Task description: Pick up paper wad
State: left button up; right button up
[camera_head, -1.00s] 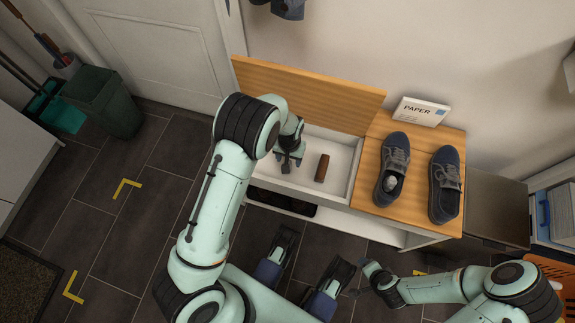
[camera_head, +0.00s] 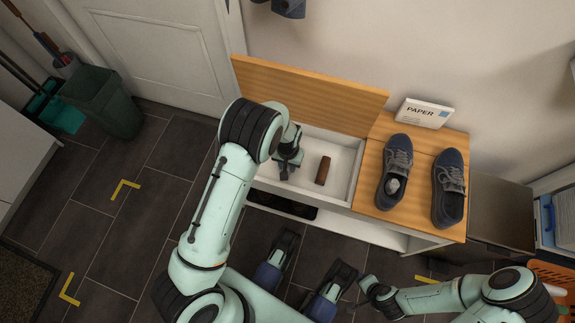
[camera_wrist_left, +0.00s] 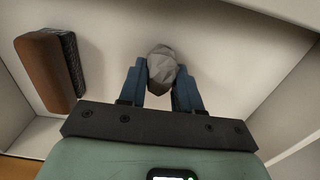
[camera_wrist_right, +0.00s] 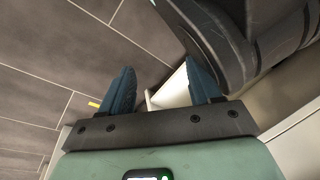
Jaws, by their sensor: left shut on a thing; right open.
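A grey crumpled paper wad (camera_wrist_left: 162,66) sits between the two blue fingers of my left gripper (camera_wrist_left: 160,82). The gripper is shut on it, inside the white bench compartment. In the head view my left gripper (camera_head: 284,174) reaches down into the left part of this compartment (camera_head: 345,184), and the wad cannot be made out there. Another pale wad (camera_head: 393,185) shows in the opening of the left shoe (camera_head: 396,170) on the bench. My right gripper (camera_wrist_right: 160,92) is open and empty, low in front of the bench.
A brown brush (camera_head: 323,170) lies in the compartment right of my left gripper; it also shows in the left wrist view (camera_wrist_left: 45,72). The raised wooden lid (camera_head: 310,90) stands behind. A second shoe (camera_head: 449,188) and a PAPER box (camera_head: 424,112) are on the bench. A green bin (camera_head: 105,103) stands left.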

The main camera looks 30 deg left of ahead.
pick_arm(q)
notch_tip(320, 180, up, 9)
jog(key=p, duration=0.3)
jog(key=shift+r, duration=0.1)
pick_arm(e)
jog(key=w+a+r+t, duration=0.1)
jog(key=w+r+t, duration=0.1)
jog(key=w+r, duration=0.25)
pick_arm(q)
notch_tip(320, 180, up, 11)
jog(key=p, duration=0.3)
pick_arm(e)
jog(key=s+a+r+g+y, duration=0.1)
jog(key=s+a+r+g, duration=0.1)
jog(key=s+r, duration=0.2)
jog(key=shift+s+a+n, duration=0.3)
jog(key=shift+s+a, duration=0.1)
jog(key=shift+s, duration=0.6)
pick_arm(q)
jog(key=shift+d, duration=0.1)
pick_arm(e)
jog(key=shift+r, duration=0.1)
